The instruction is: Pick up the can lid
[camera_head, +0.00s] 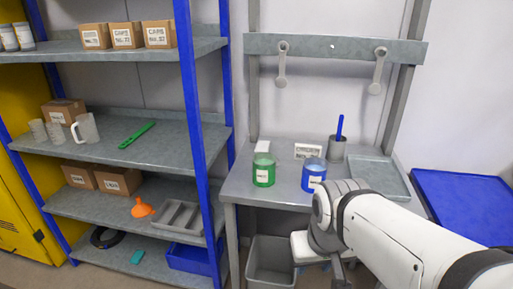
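I cannot pick out a separate can lid. My gripper (340,279) hangs below the wrist at the bottom edge, mostly cut off. Its fingers are not clear, and nothing is seen held.
A metal cup (337,152) with a blue-handled tool, a label sign (307,151) and a grey tray (372,178) are on the bench. Two agitators hang from the rail (332,47) above. A grey bin (270,268) stands below. Shelving with a blue post (190,90) is left.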

